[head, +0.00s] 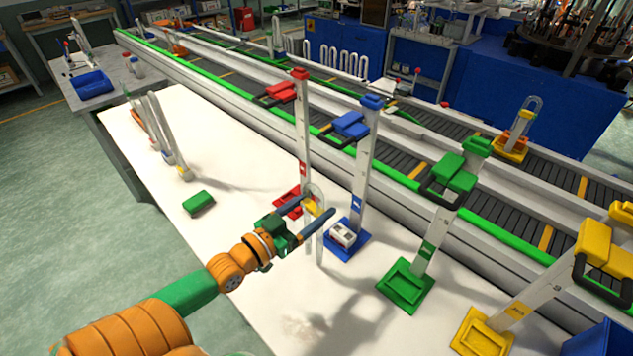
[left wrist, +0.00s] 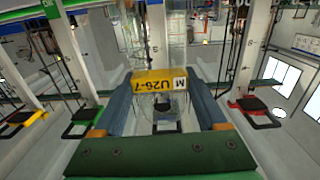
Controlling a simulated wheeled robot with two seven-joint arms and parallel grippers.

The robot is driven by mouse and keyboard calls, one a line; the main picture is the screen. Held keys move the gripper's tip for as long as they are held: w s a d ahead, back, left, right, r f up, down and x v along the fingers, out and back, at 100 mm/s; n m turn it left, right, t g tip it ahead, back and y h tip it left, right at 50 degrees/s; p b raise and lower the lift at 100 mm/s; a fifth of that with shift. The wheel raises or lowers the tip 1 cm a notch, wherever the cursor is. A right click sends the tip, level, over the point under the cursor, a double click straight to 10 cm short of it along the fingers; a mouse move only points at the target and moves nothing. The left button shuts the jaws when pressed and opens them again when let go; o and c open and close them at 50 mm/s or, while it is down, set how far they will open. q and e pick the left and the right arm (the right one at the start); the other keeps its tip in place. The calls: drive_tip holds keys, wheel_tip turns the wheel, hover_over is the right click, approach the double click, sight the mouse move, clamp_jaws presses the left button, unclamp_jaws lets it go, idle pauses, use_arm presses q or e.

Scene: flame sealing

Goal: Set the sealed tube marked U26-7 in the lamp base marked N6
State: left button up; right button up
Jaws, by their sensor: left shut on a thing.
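My left gripper (head: 318,204) is shut on a clear U-shaped tube (head: 318,245) with a yellow label, held above the white table. No N6 mark is legible. My right gripper is out of view.
Several clear tubes (head: 158,128) stand at the table's left. A green block (head: 198,203) lies on the white table (head: 235,150). The conveyor (head: 400,155) runs behind the posts, with a tube in a yellow base (head: 511,148) on it. The front left of the table is clear.

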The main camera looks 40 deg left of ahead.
use_arm(q)
drive_tip(key=shift+w+f, duration=0.15)
drive_tip(key=shift+w, duration=0.1)
drive_tip(key=shift+w+b, duration=0.1)
drive_tip(key=shift+b, duration=0.25)
drive_tip(key=shift+w+d+r+b, duration=0.1)
drive_tip(key=shift+w+r+b, duration=0.3)
drive_tip(key=shift+b, duration=0.25)
drive_tip(key=w+b, duration=0.1)
drive_tip(key=w, duration=0.2)
drive_tip(key=w+b, duration=0.1)
drive_tip(key=w, duration=0.1)
drive_tip(key=w+d+b, duration=0.1)
drive_tip(key=w, duration=0.2)
drive_tip(key=shift+w+d+f+b, duration=0.1)
drive_tip(key=shift+w+f+b, duration=0.1)
drive_tip(key=shift+w+b, duration=0.15)
drive_tip(key=shift+w+d+r, duration=0.1)
drive_tip(key=shift+w, duration=0.5)
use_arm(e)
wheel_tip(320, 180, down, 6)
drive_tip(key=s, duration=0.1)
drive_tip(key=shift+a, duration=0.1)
use_arm(q)
drive_tip(key=shift+s+r+b, duration=0.1)
drive_tip(key=shift+b, duration=0.2)
